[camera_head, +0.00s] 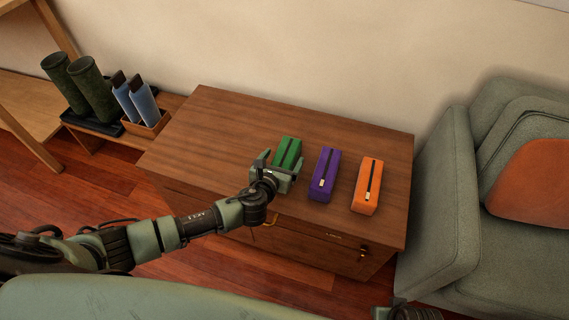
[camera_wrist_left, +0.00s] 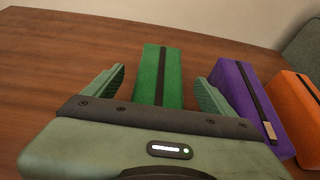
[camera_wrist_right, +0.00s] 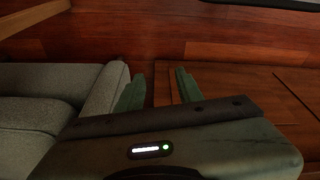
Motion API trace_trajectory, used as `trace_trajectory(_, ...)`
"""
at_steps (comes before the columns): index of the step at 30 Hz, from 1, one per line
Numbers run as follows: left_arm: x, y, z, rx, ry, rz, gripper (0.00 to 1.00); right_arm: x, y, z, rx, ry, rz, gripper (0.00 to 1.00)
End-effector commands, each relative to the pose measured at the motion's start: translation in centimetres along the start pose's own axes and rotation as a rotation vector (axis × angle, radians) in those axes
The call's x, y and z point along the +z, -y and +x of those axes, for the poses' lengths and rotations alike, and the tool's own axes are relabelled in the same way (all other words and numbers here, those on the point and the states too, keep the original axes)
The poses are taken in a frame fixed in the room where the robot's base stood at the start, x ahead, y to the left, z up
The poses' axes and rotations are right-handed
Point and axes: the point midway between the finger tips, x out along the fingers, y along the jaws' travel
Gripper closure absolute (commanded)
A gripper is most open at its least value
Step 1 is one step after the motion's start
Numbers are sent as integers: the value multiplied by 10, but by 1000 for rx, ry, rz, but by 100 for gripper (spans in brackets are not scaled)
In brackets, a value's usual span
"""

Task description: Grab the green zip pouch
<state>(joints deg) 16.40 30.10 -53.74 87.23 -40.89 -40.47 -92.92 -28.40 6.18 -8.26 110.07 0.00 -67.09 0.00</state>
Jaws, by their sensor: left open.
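The green zip pouch (camera_head: 287,151) lies on the wooden chest, leftmost of three pouches, with a dark zip along its top. My left gripper (camera_head: 281,163) is open at its near end. In the left wrist view the green pouch (camera_wrist_left: 161,72) shows between the two spread fingers (camera_wrist_left: 160,88), with a gap on each side. The pouch's near end is hidden behind the gripper body. My right gripper (camera_wrist_right: 160,88) is open and empty in the right wrist view, away from the pouches.
A purple pouch (camera_head: 325,174) stands close right of the green one, and an orange pouch (camera_head: 367,186) beyond it. The wooden chest (camera_head: 215,125) is bare to the left. A grey armchair (camera_head: 440,200) stands at right.

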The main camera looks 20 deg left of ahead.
Motion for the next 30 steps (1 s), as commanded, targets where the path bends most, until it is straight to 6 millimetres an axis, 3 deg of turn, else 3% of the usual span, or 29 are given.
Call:
trace_trajectory(4, -1, 0, 15, 1, 0, -1, 15, -6, -1, -15, 2, -9, 2, 64)
trace_trajectory(13, 0, 0, 18, 0, -1, -1, 15, -7, -1, -20, 2, -10, 2, 64)
trace_trajectory(14, 0, 0, 18, 0, -1, -1, 17, -7, -1, -20, 2, -10, 2, 64)
trace_trajectory(22, 0, 0, 18, 0, -1, -1, 91, -7, -1, -20, 2, -10, 2, 64)
trace_trajectory(30, 2, 0, 18, 0, 1, -1, 91, -7, -1, -21, 2, -11, 2, 64)
